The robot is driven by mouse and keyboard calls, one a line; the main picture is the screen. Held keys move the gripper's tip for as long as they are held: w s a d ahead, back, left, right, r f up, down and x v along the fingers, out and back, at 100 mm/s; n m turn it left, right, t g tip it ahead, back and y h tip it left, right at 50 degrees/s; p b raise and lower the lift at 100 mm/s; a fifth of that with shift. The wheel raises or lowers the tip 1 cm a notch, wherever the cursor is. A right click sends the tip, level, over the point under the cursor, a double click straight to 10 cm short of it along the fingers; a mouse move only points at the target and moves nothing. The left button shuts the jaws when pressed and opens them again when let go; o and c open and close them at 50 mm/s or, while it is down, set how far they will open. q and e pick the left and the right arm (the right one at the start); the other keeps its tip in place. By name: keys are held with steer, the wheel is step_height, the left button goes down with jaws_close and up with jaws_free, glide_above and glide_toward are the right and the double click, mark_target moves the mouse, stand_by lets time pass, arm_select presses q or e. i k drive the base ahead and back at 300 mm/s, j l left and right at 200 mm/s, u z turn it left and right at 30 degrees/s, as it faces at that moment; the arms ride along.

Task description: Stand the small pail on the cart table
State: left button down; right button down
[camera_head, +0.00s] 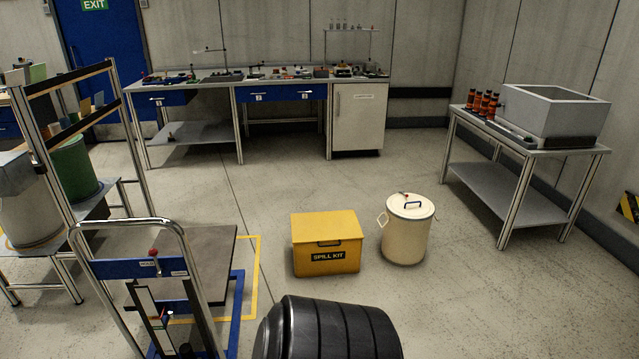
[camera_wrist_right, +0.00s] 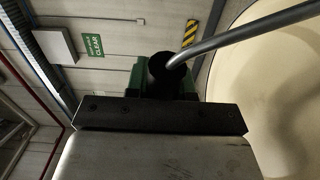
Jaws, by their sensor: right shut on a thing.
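In the right wrist view my right gripper (camera_wrist_right: 160,80) is shut on the dark grip of a curved metal bail handle (camera_wrist_right: 240,30). A large cream rounded surface (camera_wrist_right: 285,100), seemingly the small pail, fills the right side of that view; its base and whatever is under it are out of sight. In the head view the cart table (camera_head: 195,255) is a dark, bare top at lower left, behind a steel push handle with a blue crossbar. Neither gripper shows in the head view, so my left gripper is out of sight.
A yellow spill kit box (camera_head: 327,245) and a lidded cream bin (camera_head: 406,230) stand on the floor right of the cart. A green drum (camera_head: 75,165) stands on a bench at left. A table with a grey basin (camera_head: 555,115) stands at right.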

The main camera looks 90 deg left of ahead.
mark_target(180, 259)
steer(key=i+j+u, duration=0.1)
steer(key=j+u, duration=0.15)
steer(key=u, duration=0.15)
steer(key=i+j+u, duration=0.15)
steer(key=u, duration=0.3)
steer(key=i+j+u, duration=0.2)
steer(key=u, duration=0.2)
steer(key=i+j+u, duration=0.25)
steer(key=u, duration=0.15)
steer(key=i+j+u, duration=0.15)
steer(key=i+u, duration=1.2)
steer(key=u, duration=0.15)
steer(key=i+u, duration=0.45)
steer(key=u, duration=0.3)
steer(key=i+u, duration=0.15)
steer(key=u, duration=0.25)
steer(key=i+u, duration=0.15)
steer(key=u, duration=0.3)
steer(key=i+u, duration=0.35)
steer(key=i+l+u, duration=0.1)
steer(key=u, duration=0.2)
